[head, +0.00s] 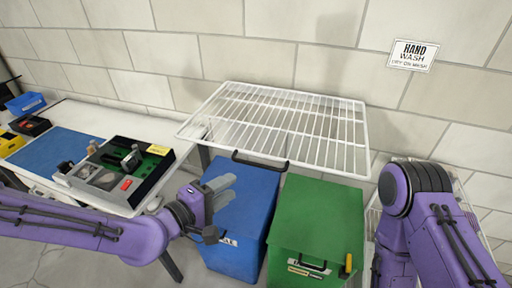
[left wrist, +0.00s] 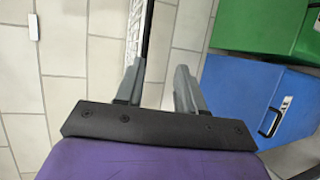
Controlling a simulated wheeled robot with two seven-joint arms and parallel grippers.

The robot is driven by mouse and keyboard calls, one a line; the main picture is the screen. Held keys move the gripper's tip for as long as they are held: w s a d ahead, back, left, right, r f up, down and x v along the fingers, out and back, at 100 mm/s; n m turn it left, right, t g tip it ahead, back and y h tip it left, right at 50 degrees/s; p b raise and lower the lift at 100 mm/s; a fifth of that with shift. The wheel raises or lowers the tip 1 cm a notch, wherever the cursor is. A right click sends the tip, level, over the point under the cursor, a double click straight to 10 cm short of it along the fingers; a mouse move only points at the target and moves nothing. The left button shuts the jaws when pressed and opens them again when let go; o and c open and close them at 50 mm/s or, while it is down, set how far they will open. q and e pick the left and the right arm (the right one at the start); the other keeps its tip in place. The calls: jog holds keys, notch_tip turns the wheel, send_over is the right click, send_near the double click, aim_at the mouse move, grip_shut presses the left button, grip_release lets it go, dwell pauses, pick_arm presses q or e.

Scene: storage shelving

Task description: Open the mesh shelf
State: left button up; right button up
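The mesh shelf (head: 318,128) is a white wire rack in front of the brick wall in the head view, with a black handle (head: 260,160) on its near edge. In the left wrist view the shelf (left wrist: 134,30) shows nearly edge-on, ahead of the fingers. My left gripper (head: 220,190) is left of and below the handle, over the blue bin. In the left wrist view its fingers (left wrist: 158,88) stand apart with nothing between them. I cannot tell its exact distance from the handle. My right arm comes in at the right; its gripper is out of view.
A blue bin (head: 238,205) and a green bin (head: 320,215) stand below the shelf. A table (head: 90,108) at the left holds a tray with tools (head: 125,170). A hand-wash sign (head: 413,55) hangs on the wall. More white wire rack shows behind my right arm.

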aim_at(254, 165)
pick_arm(q)
jog(key=shift+h, duration=0.3)
jog(key=x, duration=0.3)
jog(key=r+x, duration=0.1)
jog(key=x, duration=0.3)
jog(key=r+p+x, duration=0.1)
jog(key=x, duration=0.2)
jog(key=shift+w+d, duration=0.3)
jog(key=shift+w, duration=0.05)
grip_shut()
